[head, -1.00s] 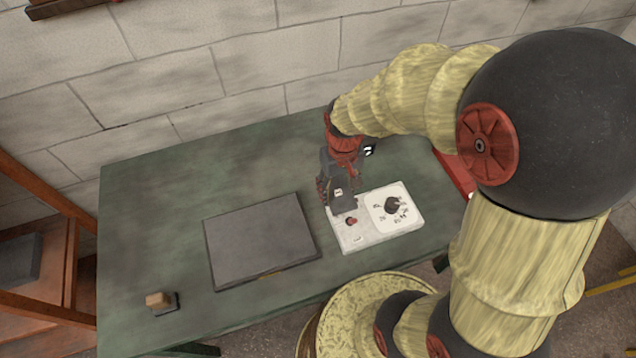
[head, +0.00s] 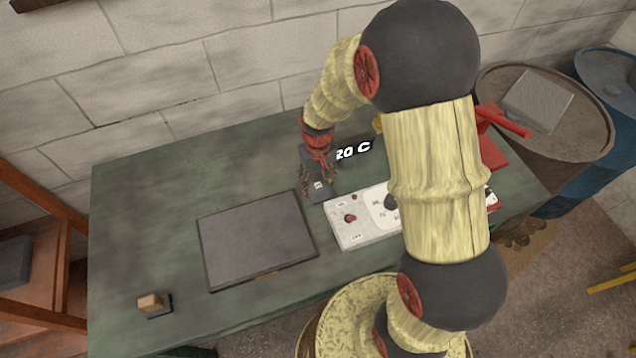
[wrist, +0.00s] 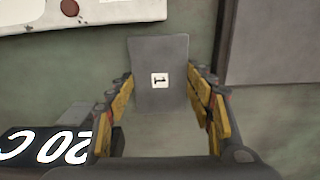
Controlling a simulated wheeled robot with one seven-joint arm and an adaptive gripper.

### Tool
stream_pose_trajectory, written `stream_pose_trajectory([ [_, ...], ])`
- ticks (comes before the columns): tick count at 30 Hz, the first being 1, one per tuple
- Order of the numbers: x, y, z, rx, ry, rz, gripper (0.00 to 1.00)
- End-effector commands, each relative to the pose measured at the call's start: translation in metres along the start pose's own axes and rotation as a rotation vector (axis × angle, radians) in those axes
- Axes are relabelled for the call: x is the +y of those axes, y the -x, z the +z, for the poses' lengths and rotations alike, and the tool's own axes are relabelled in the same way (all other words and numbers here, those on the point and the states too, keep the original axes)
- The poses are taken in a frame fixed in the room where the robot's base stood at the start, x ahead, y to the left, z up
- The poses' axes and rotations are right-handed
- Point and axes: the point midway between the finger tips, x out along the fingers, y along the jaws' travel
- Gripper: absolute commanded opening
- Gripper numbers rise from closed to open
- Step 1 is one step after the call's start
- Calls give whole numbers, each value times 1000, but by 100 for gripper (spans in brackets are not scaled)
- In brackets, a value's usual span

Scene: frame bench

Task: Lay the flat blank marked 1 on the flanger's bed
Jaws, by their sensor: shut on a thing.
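The flat blank marked 1 is a small dark grey plate with a white label. It shows in the head view (head: 321,195) and in the wrist view (wrist: 160,55). My gripper (head: 318,182) is shut on it, with a yellow-padded finger at each side edge, as the wrist view (wrist: 160,82) shows. The blank is over the green bench, just behind the white control box; its height is hard to tell. A red machine with a red lever (head: 503,122) stands at the bench's right end, partly hidden behind my arm. It may be the flanger; its bed cannot be made out.
A large dark plate (head: 258,240) lies on the green bench (head: 140,220), left of the white control box (head: 350,233). A "20 C" display (head: 353,150) is beside my gripper. A wooden block (head: 150,302) is front left. Drums (head: 545,145) stand beyond the right end.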

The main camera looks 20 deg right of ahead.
Motion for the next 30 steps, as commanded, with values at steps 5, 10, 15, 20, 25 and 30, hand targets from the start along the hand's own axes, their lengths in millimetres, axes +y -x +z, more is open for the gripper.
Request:
stream_pose_trajectory([
  [5, 0, 0, -1, 2, 0, 0, 18],
  [10, 0, -3, -1, 2, 0, 0, 18],
  [15, 0, -3, 0, 2, 0, 0, 60],
  [20, 0, -3, 0, 2, 0, 0, 69],
  [25, 0, -3, 0, 2, 0, 0, 71],
  [30, 0, -2, 0, 2, 0, 0, 71],
])
